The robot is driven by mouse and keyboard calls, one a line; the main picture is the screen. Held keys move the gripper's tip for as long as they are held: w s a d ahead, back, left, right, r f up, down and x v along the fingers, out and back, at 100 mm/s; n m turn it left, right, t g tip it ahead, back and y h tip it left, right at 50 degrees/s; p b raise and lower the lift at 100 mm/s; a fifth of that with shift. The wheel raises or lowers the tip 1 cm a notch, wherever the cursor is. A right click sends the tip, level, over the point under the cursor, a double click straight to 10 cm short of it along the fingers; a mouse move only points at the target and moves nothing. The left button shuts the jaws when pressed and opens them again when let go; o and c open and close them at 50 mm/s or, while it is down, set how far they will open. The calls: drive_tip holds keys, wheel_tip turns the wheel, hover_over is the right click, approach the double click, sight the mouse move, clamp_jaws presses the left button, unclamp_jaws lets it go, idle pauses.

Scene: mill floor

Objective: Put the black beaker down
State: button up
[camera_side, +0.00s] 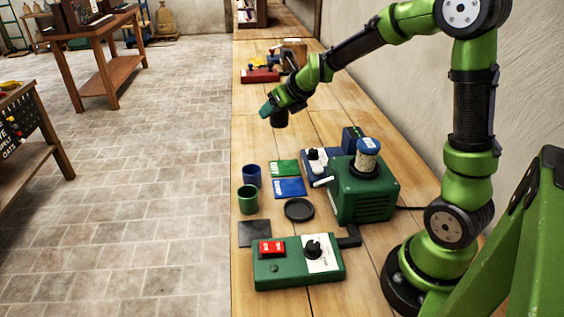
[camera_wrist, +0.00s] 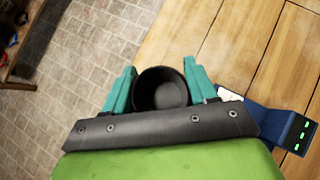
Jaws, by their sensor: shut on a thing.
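The black beaker (camera_wrist: 162,90) is between the two teal fingers of my gripper (camera_wrist: 160,88) in the wrist view, its open mouth facing the camera. It looks empty inside. In the side view my gripper (camera_side: 270,109) is over the left part of the wooden bench, with the dark beaker (camera_side: 279,118) at the fingers. The beaker looks upright there. I cannot tell from the pictures whether its base touches the bench.
A blue beaker (camera_side: 251,175) and a green beaker (camera_side: 248,199) stand near the bench's left edge. Beside them are a green card (camera_side: 284,167), a blue card (camera_side: 290,187), a black round dish (camera_side: 299,210) and a green grinder (camera_side: 365,200). Bare bench (camera_side: 252,140) lies around the held beaker.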

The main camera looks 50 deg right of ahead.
drive_tip(key=s+a+f+n+g+y, duration=0.25)
drive_tip(key=s+a+n+y, duration=0.25)
drive_tip(key=s+a+n, duration=0.45)
drive_tip(key=s+a+f+n+g+y, duration=0.2)
drive_tip(key=s+a+n+g+y, duration=0.4)
drive_tip(key=a, duration=0.7)
drive_tip(key=s+d+f+n+g+h, duration=0.1)
drive_tip(key=s+d+n+g+h, duration=0.3)
drive_tip(key=n, duration=0.6)
drive_tip(key=a+f+n+g+h, duration=0.1)
drive_tip(key=n+h, duration=0.4)
drive_tip(key=n, duration=0.4)
drive_tip(key=s+d+n+g+h, duration=0.25)
drive_tip(key=n+h, duration=0.25)
drive_tip(key=n, duration=0.5)
drive_tip(key=w+d+r+n+t+h, duration=0.5)
drive_tip(key=n+t, duration=0.6)
drive_tip(key=n, duration=0.5)
drive_tip(key=shift+y, duration=0.7)
drive_tip(key=f, duration=0.9)
drive_tip(key=w+f, duration=0.1)
drive_tip(key=f, duration=0.3)
drive_tip(key=shift+w+f, duration=0.1)
drive_tip(key=shift+f, duration=0.15)
drive_tip(key=d, duration=0.1)
drive_tip(key=w+d, duration=0.1)
drive_tip(key=d, duration=0.1)
drive_tip(key=shift+w+d+f, duration=0.3)
drive_tip(key=shift+d, duration=0.1)
drive_tip(key=shift+f, duration=0.3)
